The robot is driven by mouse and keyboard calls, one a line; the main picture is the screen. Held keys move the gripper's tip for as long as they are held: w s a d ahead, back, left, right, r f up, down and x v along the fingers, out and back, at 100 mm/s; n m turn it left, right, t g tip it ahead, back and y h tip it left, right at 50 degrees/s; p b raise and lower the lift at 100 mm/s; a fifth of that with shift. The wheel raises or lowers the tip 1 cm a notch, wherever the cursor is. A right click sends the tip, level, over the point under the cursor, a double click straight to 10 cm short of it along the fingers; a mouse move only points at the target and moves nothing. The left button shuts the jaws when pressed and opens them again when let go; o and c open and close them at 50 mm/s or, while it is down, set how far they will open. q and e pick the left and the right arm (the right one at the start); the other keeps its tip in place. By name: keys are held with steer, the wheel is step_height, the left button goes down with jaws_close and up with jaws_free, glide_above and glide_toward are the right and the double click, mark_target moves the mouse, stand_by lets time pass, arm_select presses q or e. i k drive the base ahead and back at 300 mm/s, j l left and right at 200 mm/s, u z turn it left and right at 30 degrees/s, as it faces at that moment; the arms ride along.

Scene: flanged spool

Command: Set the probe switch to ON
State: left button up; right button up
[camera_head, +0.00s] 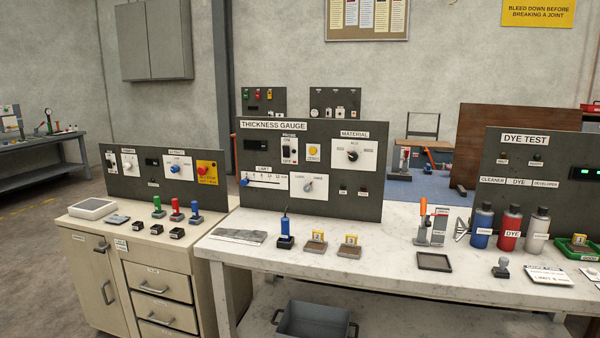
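The grey THICKNESS GAUGE panel (320,205) stands at the back of the white workbench in the head view. The probe switch (289,152) is a small dark switch on a white plate marked PROBE, in the upper left half of that panel. Its setting is too small to tell. A dark display (255,145) is left of it and a round yellow button (313,149) is right of it. A slider with a blue knob (245,182) sits below. Neither of my grippers is in view.
A blue probe in a stand (286,232) and two small blocks with yellow tags (317,241) (349,245) stand on the bench (400,215) before the panel. Bottles (482,225) stand to the right. A cabinet (150,255) with another control panel (130,185) is at the left.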

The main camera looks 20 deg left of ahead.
mark_target(286, 148)
steer(key=i+j+z, duration=0.25)
steer(key=i+j, duration=0.35)
steer(key=i, duration=0.3)
steer(key=i+j+z, duration=0.2)
steer(key=i+j, duration=0.55)
steer(key=i, duration=0.05)
